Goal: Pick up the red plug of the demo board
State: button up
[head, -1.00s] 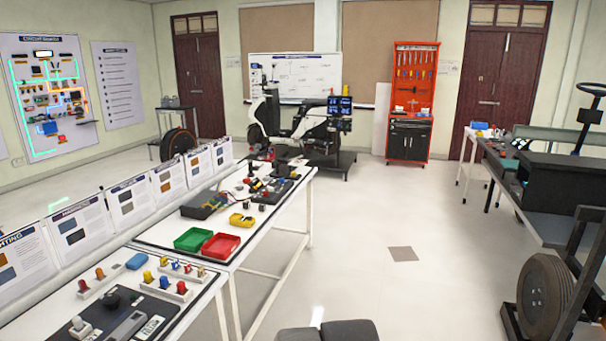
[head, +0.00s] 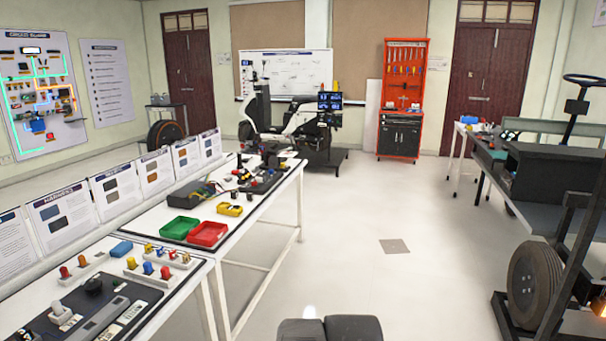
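Several small coloured plugs stand on the near white table at the lower left. One red plug (head: 64,272) stands on a white strip at the left, beside an orange one. Another red plug (head: 165,272) stands at the right end of a front white strip, beside a blue and a yellow one. The dark demo board (head: 90,312) lies in front of them, cut by the lower picture edge. I cannot tell which red plug belongs to it. My gripper is not recognisable in the head view.
A green tray (head: 180,228) and a red tray (head: 207,233) sit on the farther white table. Upright cards line the tables' back edge. Open floor (head: 345,262) lies right of the tables. A wheel stand (head: 535,285) is at the right.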

aim_at(165, 271)
jog(key=i+j+z, duration=0.1)
jog(key=i+j, duration=0.15)
jog(key=i+j+z, duration=0.1)
jog(key=i+j, duration=0.15)
jog(key=j, duration=0.2)
jog(key=i+j+z, duration=0.1)
jog(key=i+j, duration=0.15)
jog(key=j, duration=0.15)
jog(key=i+j+z, duration=0.1)
jog(key=i+j, duration=0.15)
jog(key=j, duration=0.15)
